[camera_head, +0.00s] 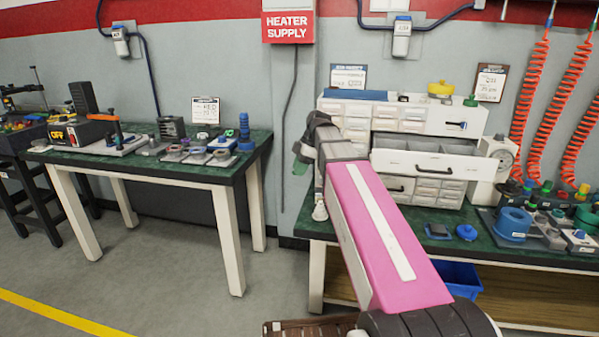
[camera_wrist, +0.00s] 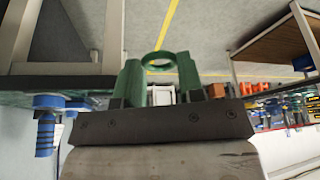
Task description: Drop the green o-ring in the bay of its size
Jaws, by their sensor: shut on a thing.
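The green o-ring (camera_wrist: 160,62) shows in the wrist view between the tips of my gripper's two green fingers (camera_wrist: 160,72). My gripper is shut on it and holds it in the air, with floor behind it. The white drawer cabinet (camera_head: 350,110) stands on the right bench. Its wide drawer (camera_head: 425,170) is pulled open and shows divided bays inside. My arm hides part of the cabinet's left side. Bay sizes are not readable.
Orange coiled hoses (camera_head: 525,100) hang at the right. The left bench (camera_head: 140,175) holds several small fixtures. Floor (camera_head: 180,270) is clear between the benches.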

